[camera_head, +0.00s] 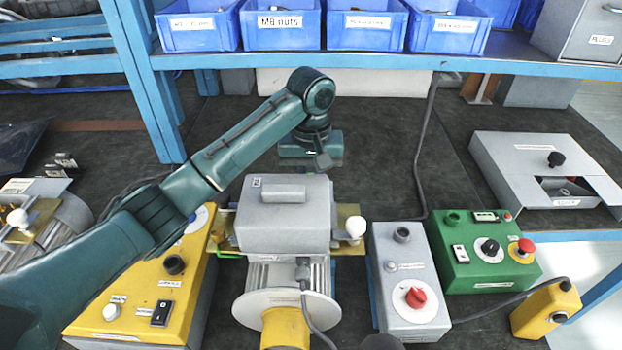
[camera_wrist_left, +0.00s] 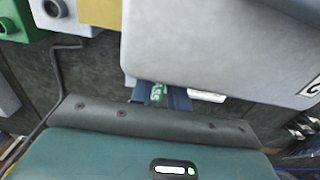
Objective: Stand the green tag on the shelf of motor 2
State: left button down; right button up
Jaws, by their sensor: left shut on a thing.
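My left gripper (camera_head: 322,160) reaches in from the left and is behind the grey box of the middle motor (camera_head: 285,215). In the left wrist view its fingers (camera_wrist_left: 160,96) are shut on the green tag (camera_wrist_left: 157,94), which shows light lettering. The tag is hidden in the head view. The motor's small label (camera_head: 257,182) is hard to read but looks like a 2. A brass-yellow plate (camera_head: 346,213) sticks out on the motor's right side, with a white ball (camera_head: 355,227) at it. I cannot tell whether the tag touches anything. My right gripper is not in view.
A yellow control box (camera_head: 150,300) stands left of the motor. A grey box with a red knob (camera_head: 410,285) and a green control box (camera_head: 485,250) stand right. Blue bins (camera_head: 366,25) line the rack above. Dark bench behind the motor is mostly clear. A cable (camera_head: 418,165) crosses it.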

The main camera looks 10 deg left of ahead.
pick_arm(q)
jog(key=shift+f, duration=0.1)
jog(key=c, duration=1.4)
grip_release()
jog(key=shift+o, duration=0.3)
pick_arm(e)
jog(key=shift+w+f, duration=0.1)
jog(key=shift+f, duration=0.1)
pick_arm(q)
notch_tip(320, 180, up, 7)
jog(key=shift+w+p, duration=0.1)
jog(key=shift+p, duration=0.7)
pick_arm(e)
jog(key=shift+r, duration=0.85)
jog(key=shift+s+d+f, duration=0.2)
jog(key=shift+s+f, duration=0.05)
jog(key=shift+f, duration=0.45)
pick_arm(q)
notch_tip(320, 180, up, 5)
jog(key=shift+r, duration=0.15)
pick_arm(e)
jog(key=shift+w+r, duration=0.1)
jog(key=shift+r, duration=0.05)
